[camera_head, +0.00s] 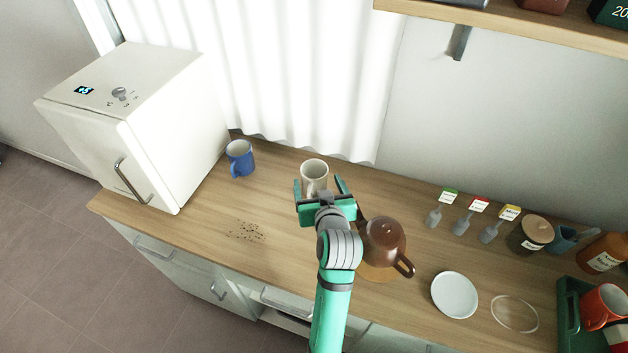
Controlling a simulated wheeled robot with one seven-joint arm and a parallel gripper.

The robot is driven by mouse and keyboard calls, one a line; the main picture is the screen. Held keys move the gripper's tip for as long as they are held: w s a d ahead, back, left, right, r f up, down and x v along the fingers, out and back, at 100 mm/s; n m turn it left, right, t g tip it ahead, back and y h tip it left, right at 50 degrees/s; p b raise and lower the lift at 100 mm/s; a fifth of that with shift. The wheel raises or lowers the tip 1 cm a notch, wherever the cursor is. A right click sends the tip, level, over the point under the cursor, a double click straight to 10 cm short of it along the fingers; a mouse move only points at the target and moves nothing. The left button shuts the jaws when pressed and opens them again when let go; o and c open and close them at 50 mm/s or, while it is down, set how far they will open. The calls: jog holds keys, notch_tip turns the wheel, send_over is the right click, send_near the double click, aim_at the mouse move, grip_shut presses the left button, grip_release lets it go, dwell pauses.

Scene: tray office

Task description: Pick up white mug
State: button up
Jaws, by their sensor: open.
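The white mug (315,172) stands upright on the wooden counter (275,205), near the curtain. My gripper (319,184) is open, with its fingers on the left and right of the mug as seen from above. Its palm covers the lower part of the mug. I cannot tell how high the fingers are relative to the mug or whether they touch it.
A blue mug (239,158) stands left, beside a white fridge-like box (150,120). A brown teapot (383,243) is close to the right of my arm. A white saucer (454,295), jars and a green tray (567,320) are farther right. Dark crumbs (246,231) lie front left.

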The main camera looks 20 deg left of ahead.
aim_at(312, 168)
jog(key=x, duration=0.5)
jog(key=shift+w+a, duration=0.15)
jog(key=shift+w, duration=0.05)
jog(key=shift+w+f, duration=0.15)
jog(key=shift+c, duration=0.4)
jog(key=shift+a, duration=0.1)
jog(key=c, duration=1)
jog(key=shift+c, duration=1.4)
jog(key=shift+r, duration=0.25)
